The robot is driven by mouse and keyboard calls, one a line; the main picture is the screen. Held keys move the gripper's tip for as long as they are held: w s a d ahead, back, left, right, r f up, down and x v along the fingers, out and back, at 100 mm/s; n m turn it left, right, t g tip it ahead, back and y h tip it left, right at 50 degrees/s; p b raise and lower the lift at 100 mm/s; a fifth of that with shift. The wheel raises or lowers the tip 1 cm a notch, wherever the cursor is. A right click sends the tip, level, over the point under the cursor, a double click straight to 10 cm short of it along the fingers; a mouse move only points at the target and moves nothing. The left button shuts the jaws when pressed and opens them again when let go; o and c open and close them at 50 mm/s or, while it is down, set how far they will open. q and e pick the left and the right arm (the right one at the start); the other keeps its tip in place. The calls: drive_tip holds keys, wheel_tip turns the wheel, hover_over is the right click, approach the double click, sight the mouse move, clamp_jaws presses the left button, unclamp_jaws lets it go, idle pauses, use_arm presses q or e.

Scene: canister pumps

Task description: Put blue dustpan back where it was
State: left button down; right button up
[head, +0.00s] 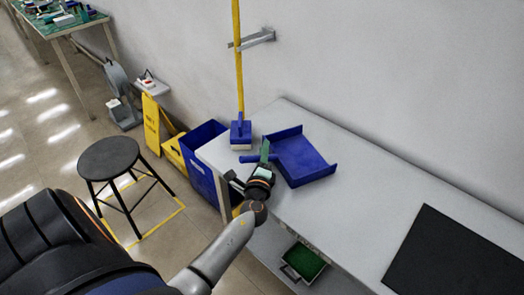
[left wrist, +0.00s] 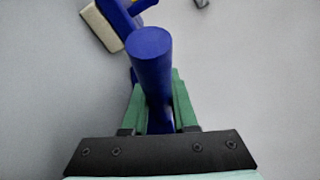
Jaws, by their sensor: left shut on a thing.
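The blue dustpan (head: 308,160) is over the left part of the light grey table (head: 350,215); I cannot tell whether it rests on the top or is slightly above it. Its pan opens to the right and its short handle (head: 247,159) points left. My left gripper (head: 264,152), with green fingers, is shut on the handle. In the left wrist view the round end of the blue handle (left wrist: 151,62) stands out between the two green fingers. The pan is hidden in that view. My right gripper is not in view.
A blue brush head (head: 241,133) on a yellow pole stands at the table's far left corner, by a wall bracket (head: 255,40). A blue bin (head: 203,165) and black stool (head: 108,160) are left. A black mat (head: 455,255) lies right; the table between is clear.

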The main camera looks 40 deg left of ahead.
use_arm(q)
drive_tip(key=shift+r, duration=0.1)
drive_tip(key=c, duration=1.2)
unclamp_jaws()
drive_tip(key=shift+f, duration=0.3)
drive_tip(key=o, duration=0.5)
drive_tip(key=shift+r, duration=0.1)
